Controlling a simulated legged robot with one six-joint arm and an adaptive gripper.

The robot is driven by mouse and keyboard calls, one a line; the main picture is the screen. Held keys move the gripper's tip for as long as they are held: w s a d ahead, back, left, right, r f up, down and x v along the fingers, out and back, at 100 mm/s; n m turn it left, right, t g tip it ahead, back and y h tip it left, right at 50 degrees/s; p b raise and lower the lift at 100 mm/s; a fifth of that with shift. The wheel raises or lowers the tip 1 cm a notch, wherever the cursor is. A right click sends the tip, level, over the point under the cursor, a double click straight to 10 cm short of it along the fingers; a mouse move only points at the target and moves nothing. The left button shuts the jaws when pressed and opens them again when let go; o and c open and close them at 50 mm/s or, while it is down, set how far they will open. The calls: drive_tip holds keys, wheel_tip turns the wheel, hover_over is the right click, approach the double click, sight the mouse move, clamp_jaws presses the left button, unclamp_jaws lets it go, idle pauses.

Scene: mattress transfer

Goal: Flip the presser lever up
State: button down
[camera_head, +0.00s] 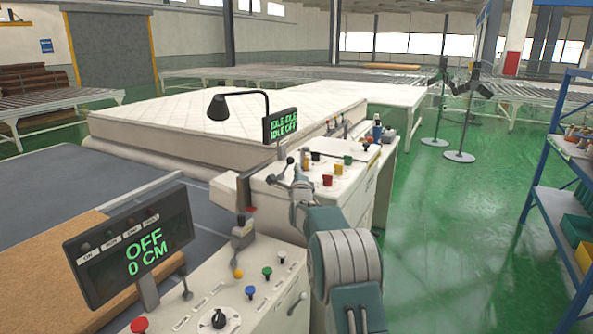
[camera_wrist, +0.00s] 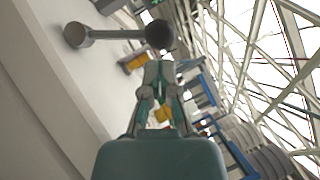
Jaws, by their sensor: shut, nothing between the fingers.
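A lever with a dark round knob (camera_wrist: 160,34) shows in the wrist view. Its grey rod runs left to a round pivot (camera_wrist: 77,35) on a pale panel. My gripper (camera_wrist: 159,68) is shut and empty, with its fingertips just below the knob in that view; I cannot tell whether they touch it. In the head view my gripper (camera_head: 299,182) is beside the far control console (camera_head: 345,190), near a small lever (camera_head: 281,172) on its left end. The fingertips are partly hard to make out there.
The far console carries several coloured buttons and a screen (camera_head: 280,126) reading IDLE and OFF. A nearer console has a screen (camera_head: 130,248) reading OFF, 0 CM. A white mattress (camera_head: 190,120) lies behind. A blue shelf (camera_head: 560,200) stands right, with open green floor (camera_head: 460,220) between.

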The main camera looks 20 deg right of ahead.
drive_tip(key=shift+w+a, duration=0.15)
drive_tip(key=shift+a, duration=0.05)
